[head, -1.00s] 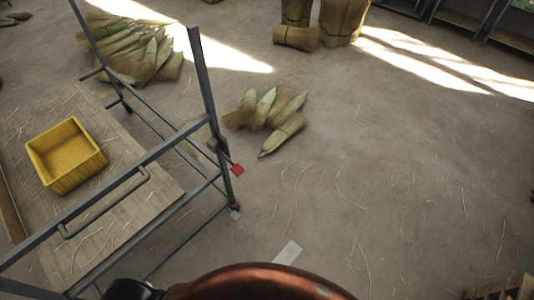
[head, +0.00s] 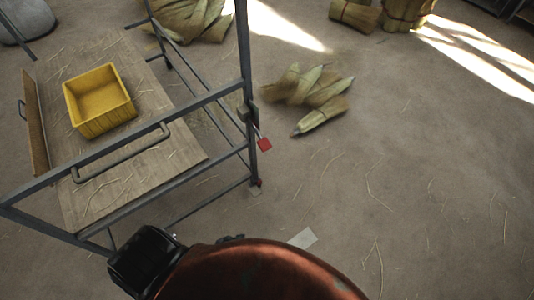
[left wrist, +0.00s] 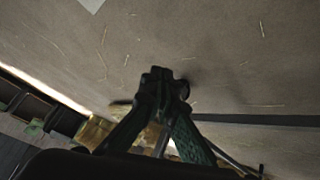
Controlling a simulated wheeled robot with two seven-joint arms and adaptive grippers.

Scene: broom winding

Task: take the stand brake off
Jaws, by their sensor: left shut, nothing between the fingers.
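The stand is a grey metal frame (head: 247,60) at the left of the head view, around a wooden board. A red tab (head: 264,145) sticks out low on its near right post. A smaller red piece (head: 258,183) is at the foot of that post. I cannot tell from the picture which is the brake. My left gripper (left wrist: 162,82) is shut and empty in the left wrist view, with bare floor beyond its tips. In the head view, the black and copper-red parts of my arm fill the bottom and hide its fingertips. My right gripper is not in view.
A yellow bin (head: 104,115) sits on the wooden board (head: 172,155). Straw bundles (head: 322,110) lie right of the stand, and more are at the back. A pale flat piece (head: 302,238) lies on the floor. The floor at right is clear apart from loose straws.

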